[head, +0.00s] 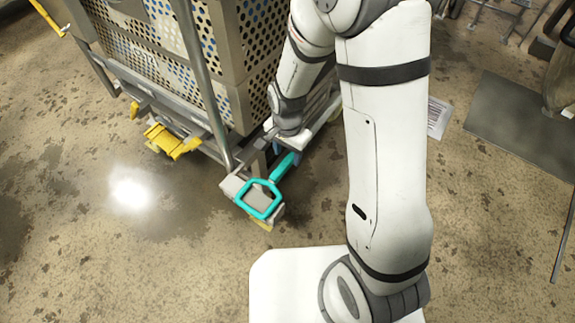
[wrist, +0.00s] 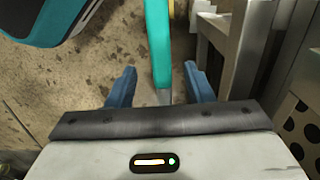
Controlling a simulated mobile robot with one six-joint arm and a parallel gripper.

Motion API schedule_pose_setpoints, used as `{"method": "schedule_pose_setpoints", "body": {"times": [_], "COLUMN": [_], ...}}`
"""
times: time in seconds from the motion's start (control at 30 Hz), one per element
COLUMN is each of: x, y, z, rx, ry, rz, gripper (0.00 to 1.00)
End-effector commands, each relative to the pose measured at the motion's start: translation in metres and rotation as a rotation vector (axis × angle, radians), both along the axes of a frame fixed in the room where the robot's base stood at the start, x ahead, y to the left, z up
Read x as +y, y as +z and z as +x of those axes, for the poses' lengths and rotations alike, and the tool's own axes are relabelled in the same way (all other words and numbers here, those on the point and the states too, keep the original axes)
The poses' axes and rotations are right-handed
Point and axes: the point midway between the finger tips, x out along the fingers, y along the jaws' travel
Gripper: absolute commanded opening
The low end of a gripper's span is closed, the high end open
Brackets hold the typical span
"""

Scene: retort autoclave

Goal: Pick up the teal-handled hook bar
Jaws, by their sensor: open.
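The teal-handled hook bar (head: 282,168) has a looped teal grip (head: 260,199) at its lower left in the head view. It lies by the corner of the perforated cart, with its far end hidden behind my arm. In the wrist view its teal shaft (wrist: 158,45) runs down between the two blue fingers of my gripper (wrist: 160,88). My gripper is open, with a finger on each side of the shaft and gaps visible. In the head view the fingers are mostly hidden by the wrist.
The perforated metal cart (head: 150,45) stands close behind and left of my gripper. Its frame (wrist: 235,50) is close to the right finger in the wrist view. A yellow pedal (head: 172,141) sticks out at the cart's base. The stained floor is clear at the lower left.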

Motion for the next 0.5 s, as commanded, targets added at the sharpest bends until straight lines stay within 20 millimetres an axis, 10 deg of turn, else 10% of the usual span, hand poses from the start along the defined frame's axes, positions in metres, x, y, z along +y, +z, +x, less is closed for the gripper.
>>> {"method": "schedule_pose_setpoints", "body": {"times": [0.5], "x": [0.002], "y": [-0.048], "z": [0.0], "rx": [0.0], "ry": [0.0], "rz": [0.0], "gripper": [0.47]}}
